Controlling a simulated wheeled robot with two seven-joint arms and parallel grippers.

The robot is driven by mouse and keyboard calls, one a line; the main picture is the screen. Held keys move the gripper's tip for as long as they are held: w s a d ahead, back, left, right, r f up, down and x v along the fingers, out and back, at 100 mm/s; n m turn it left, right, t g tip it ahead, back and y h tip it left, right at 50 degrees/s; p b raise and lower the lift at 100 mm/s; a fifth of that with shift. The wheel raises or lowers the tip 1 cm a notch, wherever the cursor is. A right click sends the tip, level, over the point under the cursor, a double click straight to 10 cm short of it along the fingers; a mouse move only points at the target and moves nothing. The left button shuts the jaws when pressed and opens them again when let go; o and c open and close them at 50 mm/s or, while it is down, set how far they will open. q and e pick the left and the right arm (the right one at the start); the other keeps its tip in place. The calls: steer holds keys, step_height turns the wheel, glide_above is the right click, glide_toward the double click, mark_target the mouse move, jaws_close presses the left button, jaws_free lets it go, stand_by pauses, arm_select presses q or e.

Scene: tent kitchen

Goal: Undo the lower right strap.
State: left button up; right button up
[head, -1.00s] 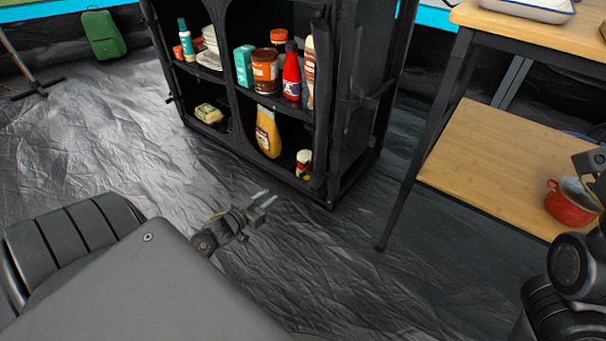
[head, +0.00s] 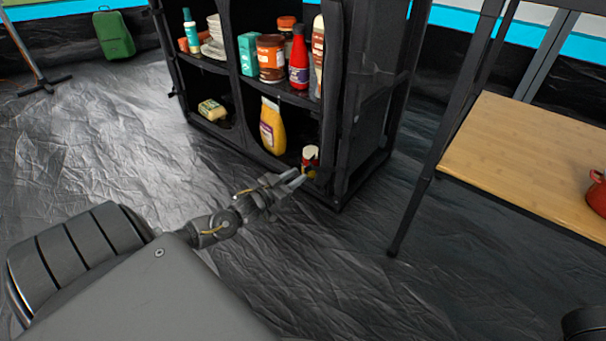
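The black fabric cupboard (head: 362,150) stands on the floor with its front open and food on its shelves. I cannot make out the lower right strap against the dark fabric. My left gripper (head: 294,180) is in front of the cupboard's lower right corner, close to the small jar on the bottom shelf. Its two pale fingers are apart, with nothing seen between them. I cannot tell whether it touches the cupboard. My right gripper is not in view.
A yellow sauce bottle (head: 271,127) and a small jar with a white lid (head: 310,158) stand on the bottom shelf. A wooden-shelved table (head: 520,150) with a red pot (head: 597,194) is at the right. The crinkled dark floor (head: 100,140) is clear at the left.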

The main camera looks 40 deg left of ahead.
mark_target(315, 166)
arm_select(q)
steer(key=w+b, duration=0.1)
steer(key=w, duration=0.2)
steer(key=shift+w+d, duration=0.15)
steer(key=shift+w, duration=0.1)
jaws_close()
